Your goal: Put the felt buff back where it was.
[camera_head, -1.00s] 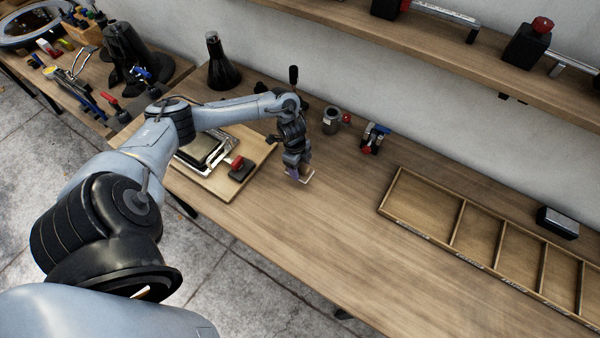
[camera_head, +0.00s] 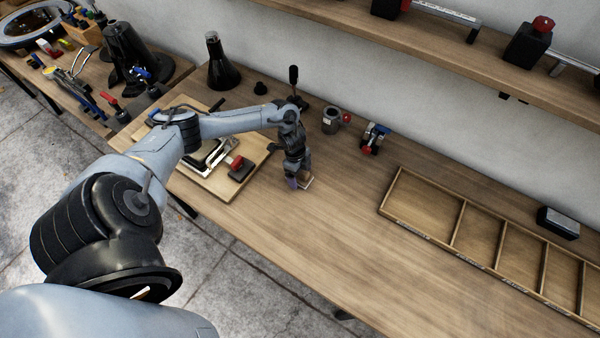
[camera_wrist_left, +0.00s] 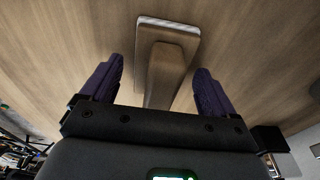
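The felt buff, a block with a pale edge and a wooden handle, shows in the left wrist view (camera_wrist_left: 166,62). In the head view it is a small brown and pale piece (camera_head: 306,183) at the fingertips, over the bench, mostly hidden by the gripper. My left gripper (camera_head: 298,186) points down at it. In the wrist view its two purple fingers (camera_wrist_left: 158,92) stand apart on either side of the handle, with a gap on both sides. Whether the buff rests flat on the bench is hard to tell. My right gripper is not in view.
A wooden board (camera_head: 222,190) with a framed plate and a red-black block (camera_head: 240,168) lies to the left. A divided wooden tray (camera_head: 480,232) is at right. The bench's middle is clear.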

